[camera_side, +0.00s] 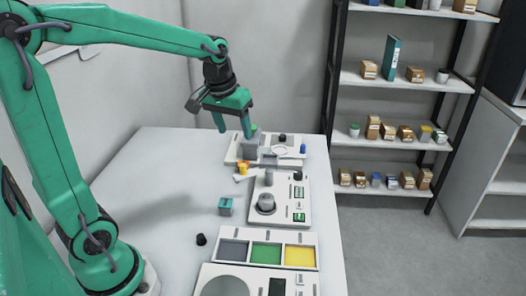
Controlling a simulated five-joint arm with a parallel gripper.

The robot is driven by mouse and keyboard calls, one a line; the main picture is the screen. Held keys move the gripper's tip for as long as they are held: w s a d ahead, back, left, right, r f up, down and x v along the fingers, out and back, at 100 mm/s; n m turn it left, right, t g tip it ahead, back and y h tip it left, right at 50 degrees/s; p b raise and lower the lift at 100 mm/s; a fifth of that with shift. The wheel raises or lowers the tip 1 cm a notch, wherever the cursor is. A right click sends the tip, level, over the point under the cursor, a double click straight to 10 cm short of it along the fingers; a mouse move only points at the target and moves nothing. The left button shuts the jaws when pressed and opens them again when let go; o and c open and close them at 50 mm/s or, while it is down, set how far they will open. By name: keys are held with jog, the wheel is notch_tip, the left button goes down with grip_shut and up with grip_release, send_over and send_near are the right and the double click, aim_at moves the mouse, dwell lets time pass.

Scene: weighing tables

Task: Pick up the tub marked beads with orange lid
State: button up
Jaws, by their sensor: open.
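My gripper (233,131) is open, with its fingers pointing down above the far part of the white table. Nothing shows between the fingers. A small orange-yellow item (242,168) stands on the table below the gripper, at the near left edge of the far white tray. It may be the tub with the orange lid, but it is too small to read any marking. The gripper is apart from it. Part of the far tray's contents lies behind or close to the fingers.
The far white tray (231,160) holds grey blocks and a blue item (303,149). A scale (291,217) and a tray with grey, green and yellow fields (312,238) lie nearer. The table's left side is clear.

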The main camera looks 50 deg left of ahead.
jog(key=w+a+f+n+g, duration=0.1)
jog(key=w+a+f, duration=0.2)
jog(key=f, duration=0.1)
jog(key=w+a+f+n+g, duration=0.1)
jog(key=w+a+f+n, duration=0.1)
jog(key=w+a+f, duration=0.2)
jog(key=w+a+f+n, duration=0.1)
jog(key=w+a+f, duration=0.2)
jog(key=f, duration=0.3)
jog(key=shift+w+a+g+h, duration=0.15)
jog(key=shift+a+g+h, duration=0.2)
jog(key=shift+a, duration=0.4)
jog(key=shift+f, duration=0.15)
jog(key=shift+f, duration=1.2)
jog(key=shift+f, duration=0.1)
jog(key=shift+d+f, duration=0.1)
jog(key=shift+f, duration=2.35)
jog(key=shift+c, duration=0.5)
jog(key=c, duration=1)
